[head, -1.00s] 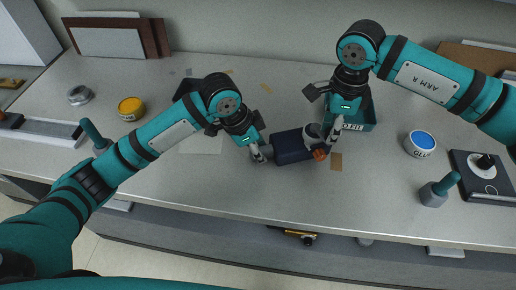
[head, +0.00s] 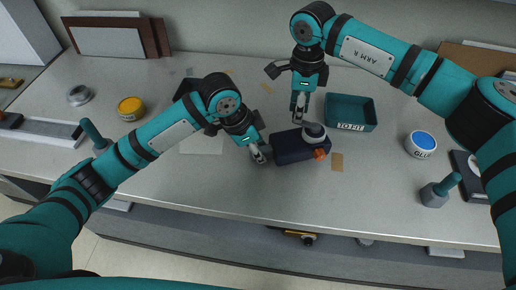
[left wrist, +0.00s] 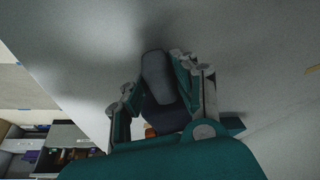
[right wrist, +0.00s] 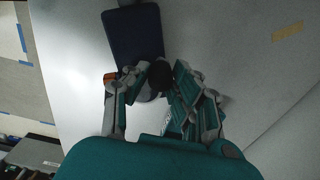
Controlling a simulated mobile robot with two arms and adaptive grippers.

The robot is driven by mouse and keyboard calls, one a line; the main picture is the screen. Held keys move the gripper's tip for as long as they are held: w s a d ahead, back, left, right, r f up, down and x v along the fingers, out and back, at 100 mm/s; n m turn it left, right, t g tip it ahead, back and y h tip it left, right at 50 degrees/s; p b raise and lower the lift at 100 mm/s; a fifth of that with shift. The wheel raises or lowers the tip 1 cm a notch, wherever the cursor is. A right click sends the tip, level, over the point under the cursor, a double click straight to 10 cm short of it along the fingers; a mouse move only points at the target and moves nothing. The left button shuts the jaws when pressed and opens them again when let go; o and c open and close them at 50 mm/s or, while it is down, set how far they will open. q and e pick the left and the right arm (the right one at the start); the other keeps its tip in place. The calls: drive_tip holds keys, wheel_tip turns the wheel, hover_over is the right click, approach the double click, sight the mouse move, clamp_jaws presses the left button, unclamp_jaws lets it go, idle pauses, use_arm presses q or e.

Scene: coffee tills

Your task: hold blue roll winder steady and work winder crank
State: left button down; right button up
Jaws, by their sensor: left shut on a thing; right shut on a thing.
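The blue roll winder (head: 290,148) is a dark blue block on the counter, with an orange part at its right end and a grey round part with a dark top (head: 313,131) on its back right. My left gripper (head: 260,154) is shut on the winder's left end, where a grey piece (left wrist: 156,75) shows between the fingers in the left wrist view. My right gripper (head: 299,117) reaches down behind the winder. In the right wrist view its fingers (right wrist: 165,80) are closed around a dark knob (right wrist: 159,76) of the crank beside the blue body (right wrist: 138,38).
A teal tray marked "TO FIT" (head: 350,112) stands just right of my right gripper. A glue tub (head: 420,144) and a grey-based tool with a teal handle (head: 435,194) stand further right. A yellow tub (head: 131,108) is at left. The counter's front edge is close.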

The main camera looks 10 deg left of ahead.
drive_tip(key=o, duration=0.6)
drive_tip(key=shift+s, duration=0.45)
use_arm(q)
drive_tip(key=shift+d, duration=0.15)
use_arm(e)
drive_tip(key=o, duration=0.4)
drive_tip(key=shift+d, duration=0.15)
drive_tip(key=shift+o, duration=0.2)
drive_tip(key=shift+w, duration=0.1)
wheel_tip(320, 180, up, 12)
use_arm(q)
drive_tip(key=c, duration=1)
unclamp_jaws()
drive_tip(key=shift+o, duration=0.2)
